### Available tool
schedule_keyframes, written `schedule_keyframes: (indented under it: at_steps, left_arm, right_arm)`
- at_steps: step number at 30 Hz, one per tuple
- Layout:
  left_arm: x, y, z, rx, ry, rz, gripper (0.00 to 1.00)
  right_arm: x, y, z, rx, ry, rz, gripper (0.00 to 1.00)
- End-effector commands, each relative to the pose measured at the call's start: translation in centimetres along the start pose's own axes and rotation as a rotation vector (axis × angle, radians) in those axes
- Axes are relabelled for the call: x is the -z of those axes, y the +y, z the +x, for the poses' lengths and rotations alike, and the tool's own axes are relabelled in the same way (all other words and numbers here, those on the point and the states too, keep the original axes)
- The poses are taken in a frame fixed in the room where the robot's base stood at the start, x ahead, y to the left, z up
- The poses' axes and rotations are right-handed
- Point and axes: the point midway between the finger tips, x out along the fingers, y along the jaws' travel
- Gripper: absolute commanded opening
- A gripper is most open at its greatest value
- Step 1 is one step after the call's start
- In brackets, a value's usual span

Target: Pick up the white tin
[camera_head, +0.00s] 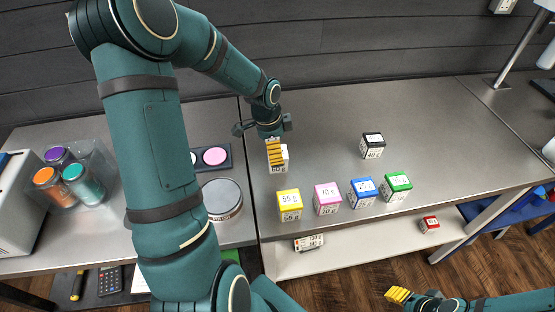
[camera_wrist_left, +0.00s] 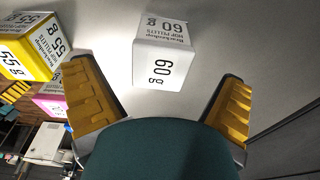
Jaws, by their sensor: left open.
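The white tin (camera_head: 280,169) stands on the grey table, partly hidden by my left gripper (camera_head: 274,151) in the head view. In the left wrist view the white tin (camera_wrist_left: 163,52) is a white cube marked 60 g. It lies ahead of and between the two yellow-padded fingers of my left gripper (camera_wrist_left: 162,98). The fingers are spread and empty, and the tin appears just beyond their tips. My right gripper (camera_head: 398,295) is low at the bottom right of the head view, away from the table top; its opening is unclear.
Yellow (camera_head: 289,204), pink (camera_head: 327,198), blue (camera_head: 363,192) and green (camera_head: 397,186) tins stand along the front edge. A black tin (camera_head: 372,145) stands behind them. A red tin (camera_head: 429,224) is on the lower shelf. A round container (camera_head: 222,199) is left.

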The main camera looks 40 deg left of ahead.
Motion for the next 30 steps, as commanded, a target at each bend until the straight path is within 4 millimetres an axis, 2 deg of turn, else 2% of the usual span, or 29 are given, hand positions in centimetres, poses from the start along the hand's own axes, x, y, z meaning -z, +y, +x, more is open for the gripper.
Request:
schedule_keyframes:
  at_steps: [9, 17, 21, 23, 24, 30]
  left_arm:
    - [0.2, 0.0, 4.3, -0.002, -0.001, 0.0, 0.96]
    - [0.2, 0.0, 4.6, 0.0, 0.0, 0.0, 0.96]
    - [0.2, 0.0, 4.6, 0.0, 0.0, 0.0, 0.48]
    - [0.2, 0.0, 4.6, 0.0, 0.0, 0.0, 0.27]
    - [0.2, 0.0, 4.6, 0.0, 0.0, 0.0, 0.21]
    - [0.3, 0.0, 4.6, 0.0, 0.001, 0.0, 0.21]
  right_arm:
    - [-0.4, 0.3, 0.8, 0.001, -0.007, -0.002, 0.47]
    - [-0.4, 0.3, 0.7, 0.001, -0.008, -0.002, 0.47]
    - [-0.4, 0.3, 0.7, 0.001, -0.008, -0.002, 0.47]
    - [-0.4, 0.3, 0.7, 0.001, -0.008, -0.002, 0.47]
    - [-0.4, 0.3, 0.7, 0.001, -0.008, -0.002, 0.47]
    - [-0.4, 0.3, 0.7, 0.001, -0.007, -0.002, 0.47]
